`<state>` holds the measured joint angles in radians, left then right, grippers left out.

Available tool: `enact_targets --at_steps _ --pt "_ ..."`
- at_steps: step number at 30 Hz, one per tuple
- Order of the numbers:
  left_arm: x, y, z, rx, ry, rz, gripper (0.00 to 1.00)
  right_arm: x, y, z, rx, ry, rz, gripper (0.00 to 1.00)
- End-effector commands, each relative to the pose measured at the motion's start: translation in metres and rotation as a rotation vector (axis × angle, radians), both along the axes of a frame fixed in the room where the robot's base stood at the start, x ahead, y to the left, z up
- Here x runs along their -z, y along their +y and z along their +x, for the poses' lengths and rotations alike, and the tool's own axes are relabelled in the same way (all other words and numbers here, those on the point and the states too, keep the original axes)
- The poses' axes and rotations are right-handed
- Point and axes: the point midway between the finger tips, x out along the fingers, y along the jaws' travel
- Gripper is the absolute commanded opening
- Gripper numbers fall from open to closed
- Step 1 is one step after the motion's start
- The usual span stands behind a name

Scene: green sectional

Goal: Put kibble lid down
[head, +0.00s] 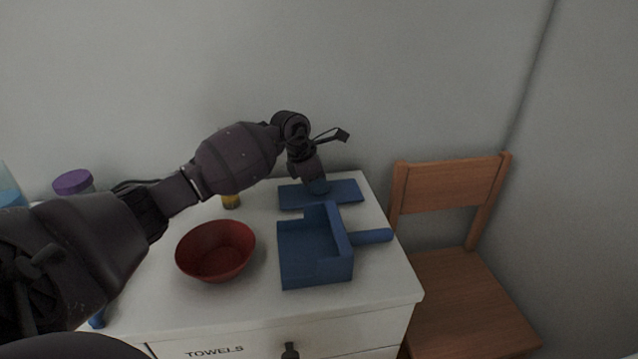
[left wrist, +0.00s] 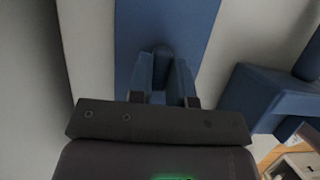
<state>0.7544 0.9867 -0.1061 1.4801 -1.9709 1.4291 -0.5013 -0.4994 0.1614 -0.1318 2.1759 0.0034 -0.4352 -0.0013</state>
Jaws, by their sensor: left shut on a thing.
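The kibble lid (head: 348,192) appears to be the flat blue panel with a round knob at the back right of the white cabinet top. It lies level, on or just above the surface; I cannot tell which. My left gripper (head: 316,180) reaches down over it and is shut on its knob. In the left wrist view the fingers (left wrist: 163,75) close around the knob, and the blue panel (left wrist: 190,22) spreads out beneath. My right gripper is not in view.
A blue open box with a handle (head: 303,262) stands just in front of the lid. A red bowl (head: 216,252) is left of it. A purple-lidded jar (head: 74,183) and a yellowish item (head: 231,201) are at the back. A wooden chair (head: 450,190) stands right of the white cabinet (head: 385,296).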

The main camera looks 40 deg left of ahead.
Motion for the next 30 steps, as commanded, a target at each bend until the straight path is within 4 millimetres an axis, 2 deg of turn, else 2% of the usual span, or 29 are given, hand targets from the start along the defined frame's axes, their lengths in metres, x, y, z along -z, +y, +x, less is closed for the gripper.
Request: enact_targets --at_steps 5,6,10,20,23,30 --pt "0.005 0.000 0.000 0.000 0.001 0.000 0.00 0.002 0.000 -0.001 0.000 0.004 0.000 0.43" --pt "0.004 0.000 0.000 0.000 0.001 -0.001 0.25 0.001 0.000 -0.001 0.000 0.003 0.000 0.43" --pt "0.003 0.000 0.000 0.000 0.001 -0.001 0.44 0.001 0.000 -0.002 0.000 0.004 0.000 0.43" --pt "-0.001 0.000 0.000 0.000 -0.001 -0.001 0.44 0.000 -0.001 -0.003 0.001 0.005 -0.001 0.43" --pt "-0.010 0.002 -0.002 0.000 -0.004 0.001 0.44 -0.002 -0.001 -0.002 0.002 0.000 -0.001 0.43" --pt "-0.052 0.013 -0.014 0.000 -0.008 0.003 0.44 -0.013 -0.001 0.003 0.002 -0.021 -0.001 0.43"
